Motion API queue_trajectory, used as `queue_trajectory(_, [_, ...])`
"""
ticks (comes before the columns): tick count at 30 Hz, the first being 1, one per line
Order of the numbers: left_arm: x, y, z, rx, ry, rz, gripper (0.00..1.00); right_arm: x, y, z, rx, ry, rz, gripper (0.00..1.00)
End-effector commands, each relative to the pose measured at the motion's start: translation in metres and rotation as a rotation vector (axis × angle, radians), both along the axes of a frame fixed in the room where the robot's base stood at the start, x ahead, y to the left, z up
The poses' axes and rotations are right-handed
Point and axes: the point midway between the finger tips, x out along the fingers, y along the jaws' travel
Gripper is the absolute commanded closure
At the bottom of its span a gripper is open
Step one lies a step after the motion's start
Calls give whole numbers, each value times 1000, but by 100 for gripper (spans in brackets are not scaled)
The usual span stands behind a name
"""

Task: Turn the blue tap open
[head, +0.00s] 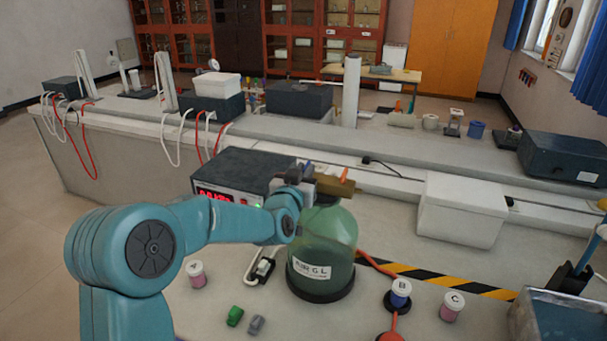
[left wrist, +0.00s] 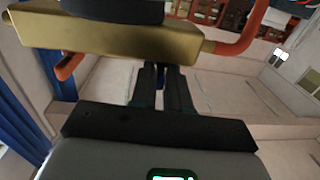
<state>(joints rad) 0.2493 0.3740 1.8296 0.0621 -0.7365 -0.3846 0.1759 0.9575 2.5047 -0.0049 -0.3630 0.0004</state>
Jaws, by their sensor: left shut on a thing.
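A green glass bottle (head: 338,232) with a white label stands upright on a dark round base on the bench. A brass fitting (head: 333,187) sits on its top, with an orange part at its right end. A small piece of the blue tap (head: 308,168) shows beside the brass. My left gripper (head: 300,190) is at the left of the fitting, its fingers shut on the blue tap, which they mostly hide. In the left wrist view the brass fitting (left wrist: 110,42) crosses above my left fingers (left wrist: 164,85), with orange parts at both ends. My right gripper does not show.
A power supply with a red display (head: 235,178) stands behind my left arm. A white box (head: 462,208) is to the right. A metal tray (head: 560,318) is at the right.

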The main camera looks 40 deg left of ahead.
Motion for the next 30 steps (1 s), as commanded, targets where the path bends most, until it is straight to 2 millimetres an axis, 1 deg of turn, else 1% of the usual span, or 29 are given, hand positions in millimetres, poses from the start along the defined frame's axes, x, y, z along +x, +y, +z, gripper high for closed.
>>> queue_trajectory(1, [1,-3,0,-1,-4,24,100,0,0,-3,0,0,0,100])
queue_trajectory(5, [2,-5,1,0,-3,115,100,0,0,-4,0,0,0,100])
queue_trajectory(18, [7,-11,4,4,-2,439,100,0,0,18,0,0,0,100])
queue_trajectory(24, [8,-12,3,4,-4,532,100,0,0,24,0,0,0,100])
queue_trajectory(30, [8,-11,3,3,-5,579,100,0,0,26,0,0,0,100])
